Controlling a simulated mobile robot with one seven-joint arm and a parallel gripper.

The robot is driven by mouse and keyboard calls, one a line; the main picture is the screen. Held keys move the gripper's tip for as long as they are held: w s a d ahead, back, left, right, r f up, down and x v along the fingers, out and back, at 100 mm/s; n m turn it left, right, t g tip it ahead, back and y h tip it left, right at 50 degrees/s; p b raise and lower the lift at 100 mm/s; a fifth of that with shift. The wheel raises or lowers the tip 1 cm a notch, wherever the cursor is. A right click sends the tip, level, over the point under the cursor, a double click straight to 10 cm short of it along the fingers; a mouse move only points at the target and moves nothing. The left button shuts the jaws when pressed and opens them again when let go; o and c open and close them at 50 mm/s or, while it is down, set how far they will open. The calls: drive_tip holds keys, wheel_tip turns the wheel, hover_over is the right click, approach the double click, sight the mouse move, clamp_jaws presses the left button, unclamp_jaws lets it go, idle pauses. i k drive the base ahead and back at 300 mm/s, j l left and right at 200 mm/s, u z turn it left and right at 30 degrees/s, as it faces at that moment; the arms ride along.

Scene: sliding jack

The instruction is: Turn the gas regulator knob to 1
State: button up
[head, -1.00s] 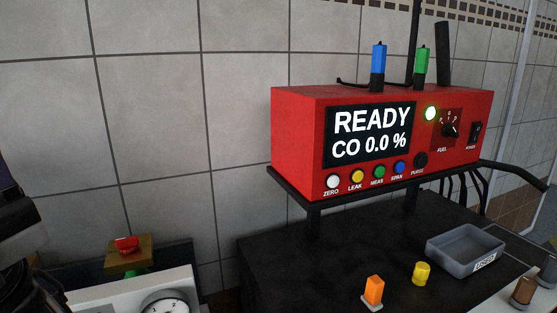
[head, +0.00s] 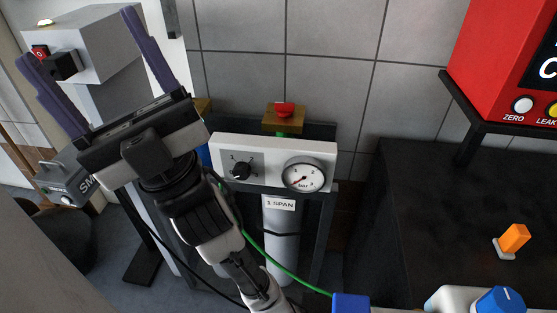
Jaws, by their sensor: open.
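The gas regulator knob (head: 241,171) is a small black knob on a white panel (head: 270,151), with scale marks and a 1 visible at its upper left. Where its pointer stands is too small to tell. A round bar gauge (head: 303,176) with a red needle sits right of the knob on the same panel. My gripper (head: 75,35) is open and empty, its two purple fingers spread wide and pointing up in the picture. It is left of the panel and apart from the knob. My arm passes just left of the panel and hides its lower left edge.
A red analyser (head: 500,62) stands on a black shelf at the right. A cylinder marked 1 SPAN (head: 281,225) stands below the panel, with a green hose (head: 285,268) nearby. A grey box (head: 92,45) with a red switch is behind my gripper. An orange block (head: 514,238) lies on the dark bench.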

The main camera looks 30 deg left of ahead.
sight(242, 171)
drive_tip(key=u, duration=1.05)
drive_tip(key=k+j+u, duration=0.25)
drive_tip(key=k+j, duration=0.3)
drive_tip(key=j, duration=0.15)
